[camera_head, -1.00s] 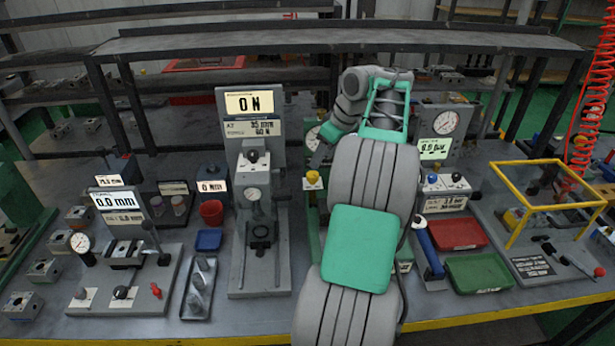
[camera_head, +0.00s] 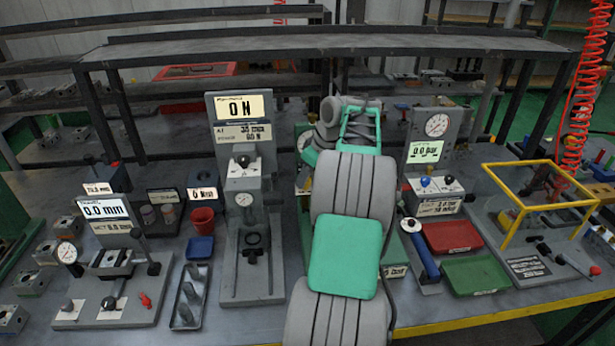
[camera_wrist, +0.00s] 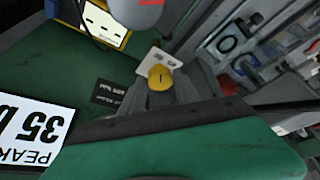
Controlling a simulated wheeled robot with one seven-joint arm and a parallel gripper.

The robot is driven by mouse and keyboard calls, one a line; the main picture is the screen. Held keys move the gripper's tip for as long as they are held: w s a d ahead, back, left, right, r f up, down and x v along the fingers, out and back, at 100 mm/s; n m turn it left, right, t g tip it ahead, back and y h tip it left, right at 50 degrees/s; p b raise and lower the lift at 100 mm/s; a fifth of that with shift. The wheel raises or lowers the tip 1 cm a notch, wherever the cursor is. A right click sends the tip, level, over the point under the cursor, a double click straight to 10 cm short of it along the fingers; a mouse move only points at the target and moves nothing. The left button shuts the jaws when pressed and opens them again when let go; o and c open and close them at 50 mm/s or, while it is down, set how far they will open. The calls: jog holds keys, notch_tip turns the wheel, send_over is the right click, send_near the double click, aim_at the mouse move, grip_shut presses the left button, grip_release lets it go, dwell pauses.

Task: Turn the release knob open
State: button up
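A yellow knob (camera_wrist: 160,77), which looks like the release knob, shows near the middle of the wrist view, with a dark mark on its face. It sits on a grey mount beside a small pale label (camera_wrist: 160,58). In the head view my arm hides most of the green stand (camera_head: 303,133) and I cannot make out the knob clearly. A rounded grey piece (camera_wrist: 136,12) at the top edge of the wrist view may be part of my gripper, apart from the knob in the picture. The fingers are not clear, and I see nothing held.
In the head view a gauge stand (camera_head: 438,123) is right of my arm, a force tester (camera_head: 240,135) left. Red (camera_head: 452,237) and green trays (camera_head: 476,275) sit right.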

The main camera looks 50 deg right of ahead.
grip_shut()
jog(key=shift+a+f+m+b, duration=0.1)
jog(key=shift+m+b, duration=0.3)
jog(key=shift+a+m+h+b, duration=0.1)
jog(key=shift+m+h+b, duration=0.4)
jog(key=shift+m+b, duration=0.35)
jog(key=m+h+b, duration=0.1)
jog(key=m+b, duration=0.1)
jog(key=m, duration=0.1)
jog(key=shift+a+m, duration=0.15)
jog(key=shift+m, duration=0.2)
jog(key=m, duration=0.1)
jog(key=m+g+h, duration=0.1)
jog(key=m, duration=0.1)
jog(key=shift+w+a+m+h, duration=0.1)
jog(key=shift+w+m+h, duration=0.05)
jog(key=shift+m+h, duration=0.15)
jog(key=m, duration=0.2)
jog(key=m+g+h, duration=0.1)
jog(key=m, duration=0.1)
jog(key=shift+w+r+p, duration=0.1)
jog(key=shift+r+p, duration=0.1)
jog(key=shift+p, duration=0.2)
